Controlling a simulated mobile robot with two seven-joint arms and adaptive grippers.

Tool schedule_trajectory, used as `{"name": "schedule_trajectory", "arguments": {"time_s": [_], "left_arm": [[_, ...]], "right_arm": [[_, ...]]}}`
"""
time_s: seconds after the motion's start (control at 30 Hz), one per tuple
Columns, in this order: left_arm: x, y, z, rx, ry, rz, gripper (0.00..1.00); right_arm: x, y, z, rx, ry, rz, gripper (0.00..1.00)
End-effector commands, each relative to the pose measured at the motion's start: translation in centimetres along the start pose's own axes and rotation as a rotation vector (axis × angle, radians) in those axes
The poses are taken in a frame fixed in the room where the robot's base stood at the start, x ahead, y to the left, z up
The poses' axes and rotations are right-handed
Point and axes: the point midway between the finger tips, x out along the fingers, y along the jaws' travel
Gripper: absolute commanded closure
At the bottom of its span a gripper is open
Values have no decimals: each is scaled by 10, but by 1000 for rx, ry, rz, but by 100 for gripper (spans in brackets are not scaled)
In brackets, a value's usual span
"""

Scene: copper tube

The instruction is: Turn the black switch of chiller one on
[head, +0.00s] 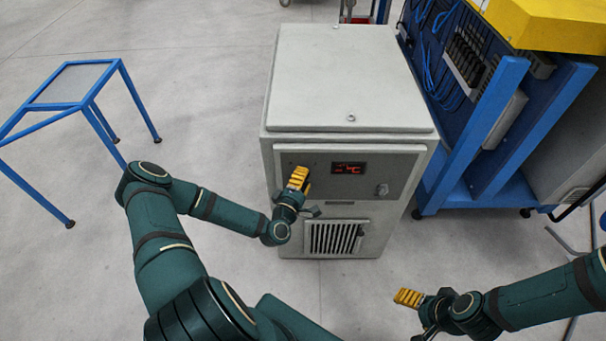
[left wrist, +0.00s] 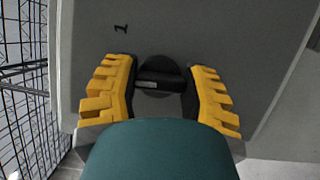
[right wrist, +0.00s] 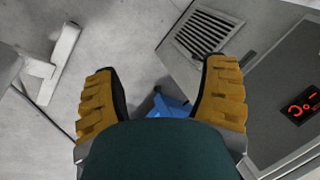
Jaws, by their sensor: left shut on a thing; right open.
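The chiller (head: 345,80) is a grey box cabinet with a red lit display (head: 349,168) on its front panel. The black switch (left wrist: 160,78) is a round knob with a bar lying across the left wrist picture and a pale mark near the bar's left end. A "1" (left wrist: 121,28) is printed on the panel near it. My left gripper (head: 299,178) is at the left of the front panel, its yellow fingers (left wrist: 160,90) shut on the switch's bar from both sides. It hides the switch in the head view. My right gripper (head: 410,298) is open and empty, in front of the chiller.
A small round knob (head: 382,190) sits at the panel's right, above a vent grille (head: 337,237). A blue-framed rack (head: 480,130) with cables stands close on the right. A blue-legged table (head: 75,82) stands at the left, with clear floor between.

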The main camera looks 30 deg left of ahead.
Motion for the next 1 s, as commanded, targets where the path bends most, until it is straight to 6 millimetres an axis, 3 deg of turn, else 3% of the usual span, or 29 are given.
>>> {"name": "schedule_trajectory", "arguments": {"time_s": [0.5,1.0], "left_arm": [[1,5,1,451,-1,-183,90],[1,2,0,762,2,-310,90]], "right_arm": [[-40,-15,-8,7,12,2,27],[-59,-22,-18,14,34,4,27]]}}
